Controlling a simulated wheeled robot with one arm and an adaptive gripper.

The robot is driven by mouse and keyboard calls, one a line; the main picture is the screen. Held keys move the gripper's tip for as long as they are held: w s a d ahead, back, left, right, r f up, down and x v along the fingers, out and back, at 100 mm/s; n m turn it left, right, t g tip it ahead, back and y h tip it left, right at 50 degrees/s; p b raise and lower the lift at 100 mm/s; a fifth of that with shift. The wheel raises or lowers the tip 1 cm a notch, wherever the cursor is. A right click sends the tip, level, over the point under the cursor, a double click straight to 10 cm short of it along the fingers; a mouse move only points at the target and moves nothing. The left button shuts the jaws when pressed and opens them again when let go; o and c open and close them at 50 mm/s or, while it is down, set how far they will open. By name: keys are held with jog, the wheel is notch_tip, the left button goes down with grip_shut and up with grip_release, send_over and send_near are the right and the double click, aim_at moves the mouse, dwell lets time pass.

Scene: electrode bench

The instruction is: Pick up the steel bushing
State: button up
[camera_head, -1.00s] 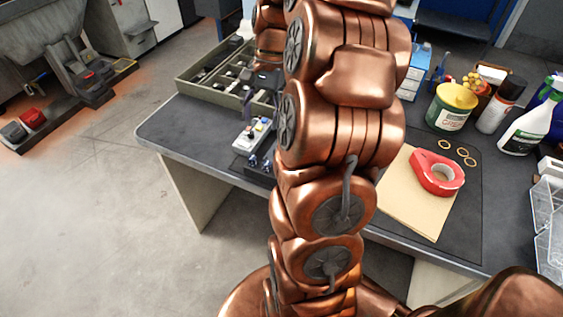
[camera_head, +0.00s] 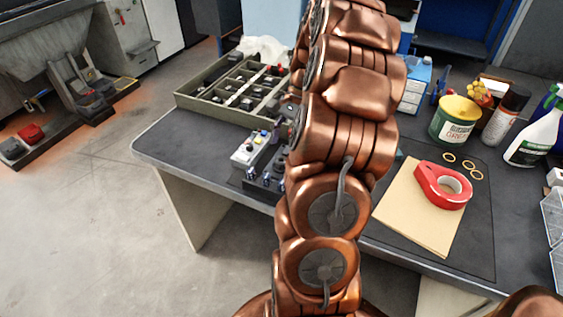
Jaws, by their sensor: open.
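I cannot pick out the steel bushing with certainty. Several small shiny metal pieces (camera_head: 252,174) sit on a dark base near the bench's front edge, left of my arm, too small to identify. My copper arm rises through the middle of the view and leaves it at the top. My gripper's fingers do not show; the arm hides the area behind it. A dark bit at the arm's left edge is too unclear to name.
A compartment tray (camera_head: 200,108) with small parts stands at the bench's back left, behind a small control box (camera_head: 247,150). To the right are a cardboard sheet (camera_head: 410,219), red tape roll (camera_head: 441,187), brass-coloured rings (camera_head: 465,165), green tin (camera_head: 453,124) and spray bottles (camera_head: 536,137). The bench's front left is bare.

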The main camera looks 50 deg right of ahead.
aim_at(280, 163)
jog(key=shift+x, duration=2.2)
grip_shut()
